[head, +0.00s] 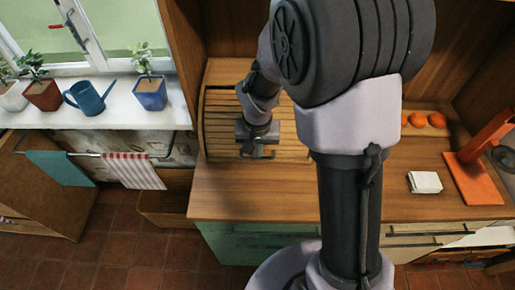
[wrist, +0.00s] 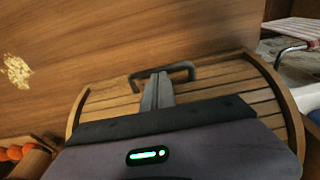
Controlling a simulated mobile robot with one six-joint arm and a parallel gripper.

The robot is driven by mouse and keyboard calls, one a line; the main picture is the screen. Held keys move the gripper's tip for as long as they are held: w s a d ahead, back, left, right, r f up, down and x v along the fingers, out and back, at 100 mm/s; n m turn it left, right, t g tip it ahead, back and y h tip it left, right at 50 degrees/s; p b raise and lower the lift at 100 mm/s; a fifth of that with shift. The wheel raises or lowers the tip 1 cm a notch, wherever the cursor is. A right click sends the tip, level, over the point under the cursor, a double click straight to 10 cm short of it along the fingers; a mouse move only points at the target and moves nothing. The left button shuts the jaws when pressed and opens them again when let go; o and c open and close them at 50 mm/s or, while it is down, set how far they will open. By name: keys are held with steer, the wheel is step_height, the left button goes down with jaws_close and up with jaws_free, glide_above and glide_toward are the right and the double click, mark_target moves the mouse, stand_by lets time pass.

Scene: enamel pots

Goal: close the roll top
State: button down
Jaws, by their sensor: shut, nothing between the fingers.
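The roll top (head: 218,125) is a curved lid of wooden slats on a box at the back left of the worktop, partly hidden behind my arm. In the wrist view its slats (wrist: 225,85) lie between two curved side walls. Its dark bar handle (wrist: 188,66) is low at the front, close to the worktop; whether a gap is left under it I cannot tell. My gripper (wrist: 158,78) is shut and empty, with its fingertips at the handle's middle. In the head view my gripper (head: 257,142) is over the slats' lower front; contact is unclear.
The wooden worktop (head: 250,195) is bare in front of the box. Orange fruits (head: 418,120), a white cloth (head: 424,182) and an orange stand (head: 478,170) are to the right. A towel rail (head: 85,154) and a windowsill with potted plants and a blue watering can (head: 90,98) are left.

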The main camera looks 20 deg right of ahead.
steer(key=shift+s+f, duration=0.45)
steer(key=shift+s, duration=0.15)
steer(key=shift+f, duration=0.1)
step_height(320, 180, up, 14)
steer(key=w+p, duration=0.2)
steer(key=p, duration=0.4)
steer(key=s+a+r+t+y+b, duration=0.1)
steer(key=s+a+r+t+b, duration=0.1)
steer(key=s, duration=0.8)
steer(key=s+a+r+t+y+b, duration=0.1)
steer(key=s+r+b, duration=0.3)
steer(key=s, duration=0.5)
steer(key=shift+s+a+r+m+t, duration=0.35)
steer(key=shift+s+m+t, duration=0.05)
steer(key=shift+t, duration=0.2)
